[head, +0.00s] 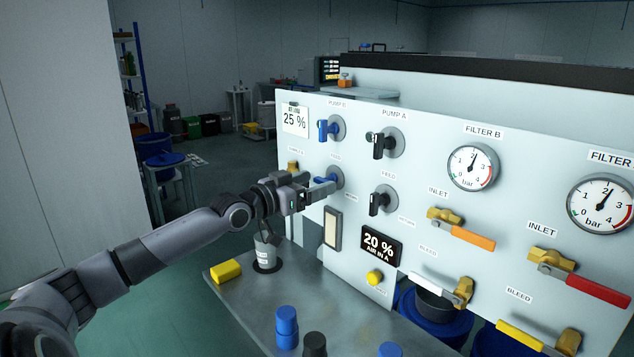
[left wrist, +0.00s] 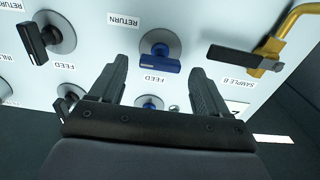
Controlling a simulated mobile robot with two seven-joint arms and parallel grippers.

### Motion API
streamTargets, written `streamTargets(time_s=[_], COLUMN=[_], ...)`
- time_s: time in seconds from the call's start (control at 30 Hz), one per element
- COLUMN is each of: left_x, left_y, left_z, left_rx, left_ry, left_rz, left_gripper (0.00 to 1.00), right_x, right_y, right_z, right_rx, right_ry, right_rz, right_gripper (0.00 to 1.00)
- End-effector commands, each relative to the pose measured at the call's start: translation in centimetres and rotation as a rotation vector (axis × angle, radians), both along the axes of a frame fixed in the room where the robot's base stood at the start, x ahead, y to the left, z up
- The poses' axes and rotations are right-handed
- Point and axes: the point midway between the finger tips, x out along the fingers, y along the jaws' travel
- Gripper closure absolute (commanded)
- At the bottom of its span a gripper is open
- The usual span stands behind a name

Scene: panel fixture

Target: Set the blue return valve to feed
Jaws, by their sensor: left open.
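The blue return valve (head: 337,178) is on the white panel, below the PUMP B valve and partly hidden by my left gripper (head: 322,188). It has a blue handle on a grey round plate. In the left wrist view, which is upside down, the blue handle (left wrist: 158,64) lies nearly crosswise between the FEED label (left wrist: 152,79) and the RETURN label (left wrist: 125,20). My left gripper (left wrist: 162,80) is open, its fingers on either side of the handle's line. Whether either finger touches it cannot be told. My right gripper is not in view.
Another blue valve (head: 326,129) sits above it. Black-handled valves (head: 380,201) are to the right. A yellow-brass sample tap (left wrist: 290,35) with a dark lever is beside the valve. A grey bench (head: 240,300) below holds a cup (head: 265,252) and a yellow block (head: 226,271).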

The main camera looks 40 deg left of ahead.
Motion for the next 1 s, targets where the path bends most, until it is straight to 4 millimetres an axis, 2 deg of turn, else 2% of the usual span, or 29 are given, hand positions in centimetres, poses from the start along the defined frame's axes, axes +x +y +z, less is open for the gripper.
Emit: streamTargets(time_s=[0.3, 0.67, 0.83, 0.87, 1.0], left_x=[1.4, 1.6, 1.6, 1.6, 1.6], left_y=[-0.1, -0.2, -0.2, -0.2, -0.2], left_z=[0.1, 0.0, 0.0, 0.0, 0.0], left_rx=[0.001, 0.002, 0.001, 0.001, -0.001], left_ry=[-0.001, 0.000, 0.000, 0.000, 0.000], left_rz=[0.000, -0.001, -0.001, -0.001, -0.001], left_gripper=[0.23, 0.23, 0.76, 0.80, 0.80], right_x=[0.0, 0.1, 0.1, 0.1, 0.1], right_y=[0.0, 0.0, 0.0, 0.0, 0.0], right_z=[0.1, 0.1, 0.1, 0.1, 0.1], right_rx=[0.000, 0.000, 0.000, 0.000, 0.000], right_ry=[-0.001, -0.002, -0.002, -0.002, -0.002], right_rz=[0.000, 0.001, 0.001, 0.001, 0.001], right_gripper=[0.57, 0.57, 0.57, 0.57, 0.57])
